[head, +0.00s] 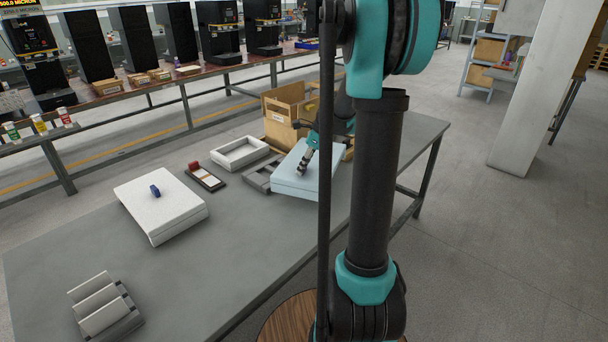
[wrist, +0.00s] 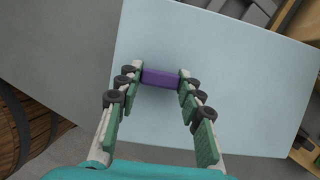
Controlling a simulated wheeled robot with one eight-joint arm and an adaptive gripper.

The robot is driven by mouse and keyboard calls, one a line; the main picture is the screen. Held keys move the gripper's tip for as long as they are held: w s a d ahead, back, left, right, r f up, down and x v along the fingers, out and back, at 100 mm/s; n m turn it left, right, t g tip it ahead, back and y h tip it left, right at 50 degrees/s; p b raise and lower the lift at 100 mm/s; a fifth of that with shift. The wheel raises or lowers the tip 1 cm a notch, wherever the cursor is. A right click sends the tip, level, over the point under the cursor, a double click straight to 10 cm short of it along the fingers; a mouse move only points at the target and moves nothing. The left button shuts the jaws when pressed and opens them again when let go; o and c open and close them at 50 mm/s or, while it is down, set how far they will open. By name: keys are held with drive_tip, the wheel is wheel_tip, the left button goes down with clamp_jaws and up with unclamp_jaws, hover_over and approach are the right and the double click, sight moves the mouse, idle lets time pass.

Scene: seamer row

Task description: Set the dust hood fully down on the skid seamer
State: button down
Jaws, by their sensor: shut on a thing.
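A pale blue hood (head: 318,183), a flat box shape with a plain top, is at the far end of the grey table. My gripper (head: 302,170) comes down onto its top from above. In the wrist view the gripper (wrist: 160,77) is shut on the hood's purple handle (wrist: 160,78), one finger on each side. The hood's top (wrist: 225,75) fills much of that view. No seamer can be made out under the hood, and I cannot tell whether its lower edge rests or hangs slightly above the table.
A dark grey tray (head: 258,178) lies against the hood's left side, partly hidden. Nearby are a light open frame (head: 222,157), a small red-ended device (head: 205,180) and a cardboard box (head: 272,125). A white hood-like box (head: 150,211) and a slotted rack (head: 105,310) stand nearer; table between is clear.

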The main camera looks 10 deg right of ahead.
sight(305, 172)
drive_tip(key=shift+f, duration=1.95)
drive_tip(key=c, duration=1)
unclamp_jaws()
